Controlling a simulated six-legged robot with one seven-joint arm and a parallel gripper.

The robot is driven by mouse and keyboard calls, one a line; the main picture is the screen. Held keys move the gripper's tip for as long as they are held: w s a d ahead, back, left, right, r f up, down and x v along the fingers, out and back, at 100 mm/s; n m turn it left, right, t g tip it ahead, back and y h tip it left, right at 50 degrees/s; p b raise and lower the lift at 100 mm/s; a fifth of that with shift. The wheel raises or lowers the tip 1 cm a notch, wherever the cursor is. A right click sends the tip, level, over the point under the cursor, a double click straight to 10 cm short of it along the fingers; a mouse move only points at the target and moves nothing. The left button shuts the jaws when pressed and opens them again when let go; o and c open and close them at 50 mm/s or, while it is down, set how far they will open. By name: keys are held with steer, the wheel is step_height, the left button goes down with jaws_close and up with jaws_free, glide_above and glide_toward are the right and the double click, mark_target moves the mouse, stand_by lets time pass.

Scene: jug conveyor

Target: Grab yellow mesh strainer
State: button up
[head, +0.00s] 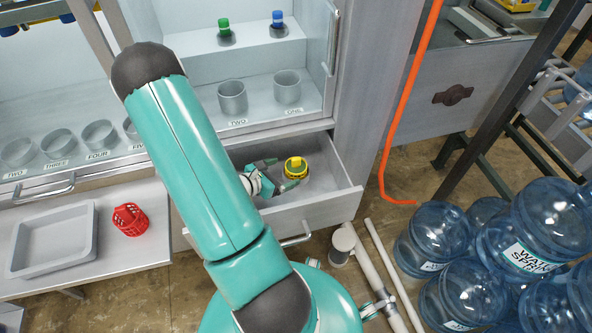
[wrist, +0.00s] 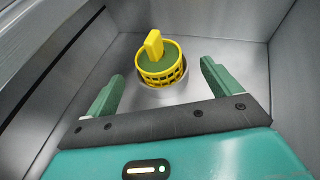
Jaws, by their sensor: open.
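The yellow mesh strainer (head: 296,167) sits in the open grey drawer (head: 335,203). It is a round yellow basket with a green inside and an upright yellow tab. In the wrist view the strainer (wrist: 160,62) stands ahead of my gripper, between the lines of the two fingers and a little beyond their tips. My gripper (wrist: 158,80) is open and empty, with its green fingers spread wide. In the head view my gripper (head: 275,174) is inside the drawer, just left of the strainer. My arm hides part of the drawer's left side.
Drawer walls stand close around my gripper. A red strainer (head: 130,219) and a grey tray (head: 54,240) rest on the left shelf. Cups (head: 232,97) stand in the cabinet above. Blue water jugs (head: 437,237) and an orange pipe (head: 402,110) are to the right.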

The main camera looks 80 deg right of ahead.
mark_target(292, 167)
steer(key=x, duration=0.4)
steer(key=shift+d, duration=0.25)
steer(key=c, duration=1.1)
steer(key=shift+r, duration=0.15)
